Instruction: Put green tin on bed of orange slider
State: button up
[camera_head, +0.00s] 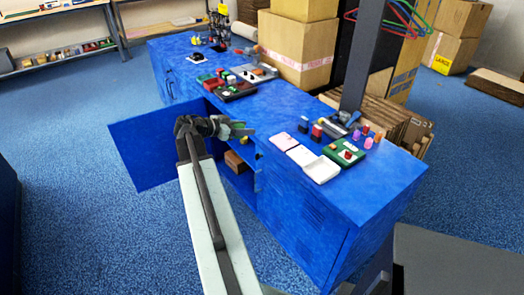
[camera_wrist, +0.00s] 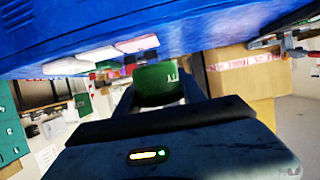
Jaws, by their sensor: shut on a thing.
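My gripper (camera_head: 240,129) is in front of the blue bench, beside its open cupboard, at about the height of the bench top. It is shut on the green tin (camera_wrist: 155,85), which shows between the two dark fingers in the wrist view. The tin has a small white mark near one edge. I cannot pick out the orange slider for certain; a brown-orange block (camera_head: 236,161) lies on a shelf inside the cupboard, below my gripper.
The blue bench top (camera_head: 270,130) has a clear stretch behind my gripper. White trays (camera_head: 321,169), a green board (camera_head: 344,152) and small coloured pieces stand to the right. Red and dark trays (camera_head: 232,88) stand farther back. The open cupboard door (camera_head: 150,150) sticks out left.

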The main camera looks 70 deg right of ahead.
notch_tip(320, 180, down, 4)
jog(key=b, duration=0.3)
send_over(267, 130)
jog(key=a, duration=0.1)
jog(key=shift+f, duration=0.65)
jog(key=shift+d, duration=0.55)
notch_tip(267, 130, down, 4)
jog(key=b, duration=0.4)
jog(key=shift+a, duration=0.1)
jog(key=shift+s+r, duration=0.1)
jog(key=shift+r, duration=0.1)
jog(key=shift+f, duration=0.25)
jog(key=o, duration=1.5)
jog(key=shift+r, duration=0.1)
jog(key=shift+c, duration=0.2)
